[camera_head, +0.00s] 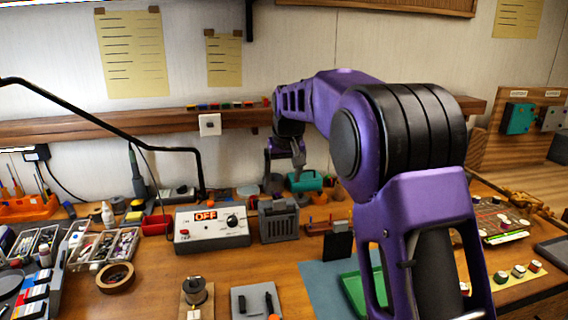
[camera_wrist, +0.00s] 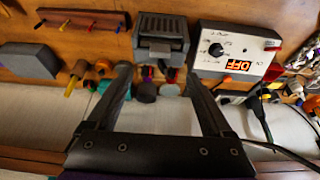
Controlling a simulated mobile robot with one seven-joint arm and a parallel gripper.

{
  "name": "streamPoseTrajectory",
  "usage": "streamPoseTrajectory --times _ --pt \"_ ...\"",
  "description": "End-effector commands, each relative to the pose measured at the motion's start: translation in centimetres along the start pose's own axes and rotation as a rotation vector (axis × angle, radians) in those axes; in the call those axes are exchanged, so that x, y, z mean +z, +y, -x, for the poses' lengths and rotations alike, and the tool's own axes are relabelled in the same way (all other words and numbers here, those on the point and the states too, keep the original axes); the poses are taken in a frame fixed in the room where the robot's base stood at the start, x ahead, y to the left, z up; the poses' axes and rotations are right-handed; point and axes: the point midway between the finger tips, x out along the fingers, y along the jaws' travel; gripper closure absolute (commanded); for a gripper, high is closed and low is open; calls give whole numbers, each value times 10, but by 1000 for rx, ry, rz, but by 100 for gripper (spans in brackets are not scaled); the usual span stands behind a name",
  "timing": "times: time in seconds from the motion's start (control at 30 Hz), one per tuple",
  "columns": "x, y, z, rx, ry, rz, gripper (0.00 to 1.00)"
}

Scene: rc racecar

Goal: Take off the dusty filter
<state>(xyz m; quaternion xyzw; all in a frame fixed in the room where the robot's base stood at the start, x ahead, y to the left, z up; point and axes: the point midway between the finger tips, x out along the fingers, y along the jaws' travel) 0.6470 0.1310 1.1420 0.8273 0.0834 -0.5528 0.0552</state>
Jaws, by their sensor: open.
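A small grey box with a slatted front (camera_head: 279,222) stands on the workbench, right of the control unit. It is the likeliest place of the filter, but I cannot make out dust or a separate filter part. In the wrist view the grey box (camera_wrist: 160,38) appears inverted, just beyond my fingertips and roughly centred between them. My gripper (camera_head: 284,178) points down above and behind the box, near the wall. In the wrist view my gripper (camera_wrist: 157,76) has its two fingers spread wide with nothing between them. It is apart from the box.
A white control unit (camera_head: 212,227) reading OFF stands close left of the box. A teal object (camera_head: 305,181) and small pots are behind it. A wooden peg rack (camera_head: 326,224) is at its right.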

Motion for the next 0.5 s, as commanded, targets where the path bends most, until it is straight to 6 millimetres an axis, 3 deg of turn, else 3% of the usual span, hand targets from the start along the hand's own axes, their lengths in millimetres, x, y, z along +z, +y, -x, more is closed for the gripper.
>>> streamPoseTrajectory --times 0.3,0.5 --pt "1 0 -64 1 -3 0 15" --pt "0 0 -88 1 -1 0 15"
